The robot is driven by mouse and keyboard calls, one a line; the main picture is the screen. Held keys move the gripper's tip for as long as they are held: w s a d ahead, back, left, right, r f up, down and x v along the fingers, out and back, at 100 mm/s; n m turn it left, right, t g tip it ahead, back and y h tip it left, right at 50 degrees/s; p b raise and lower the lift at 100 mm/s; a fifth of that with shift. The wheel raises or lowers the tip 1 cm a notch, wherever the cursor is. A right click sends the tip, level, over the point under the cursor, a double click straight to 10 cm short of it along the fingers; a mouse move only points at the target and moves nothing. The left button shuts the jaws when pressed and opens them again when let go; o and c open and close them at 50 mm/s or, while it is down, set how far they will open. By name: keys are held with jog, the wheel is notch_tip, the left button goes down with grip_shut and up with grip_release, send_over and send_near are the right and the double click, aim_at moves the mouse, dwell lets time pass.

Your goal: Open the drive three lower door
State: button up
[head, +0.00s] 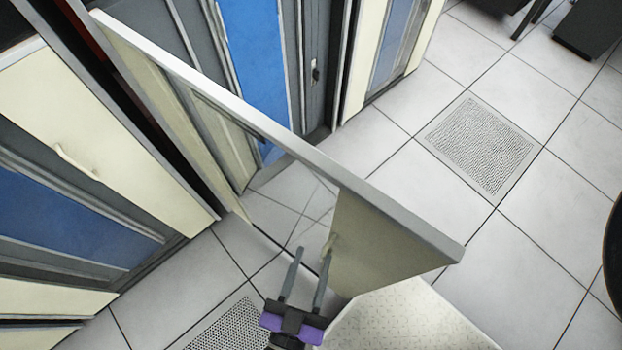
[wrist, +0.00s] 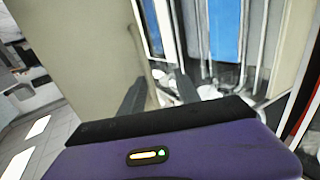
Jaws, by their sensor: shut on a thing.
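The door (head: 378,235), a beige panel with a pale edge and a see-through middle section, stands swung well out from its cabinet across the aisle in the head view. Its beige panel also fills the left of the wrist view (wrist: 80,60). A small beige handle (head: 329,243) shows beside the panel's inner border. My gripper (head: 309,252), purple and black with two grey fingers, is at this handle and shut on it. In the wrist view the fingers (wrist: 158,90) show a gap, and the handle between them is not clear. No label is readable on the door.
A beige and blue cabinet (head: 75,215) with its own handle stands at the left. Another blue-windowed cabinet (head: 392,45) is at the top. Tiled floor (head: 545,200) lies clear to the right, with a perforated tile (head: 480,143). A dark round edge (head: 615,255) shows at far right.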

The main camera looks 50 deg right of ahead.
jog(key=shift+a, duration=0.15)
jog(key=b+v, duration=0.2)
jog(key=v, duration=0.5)
jog(key=shift+s+a, duration=0.2)
jog(key=shift+a, duration=0.05)
dwell(0.3)
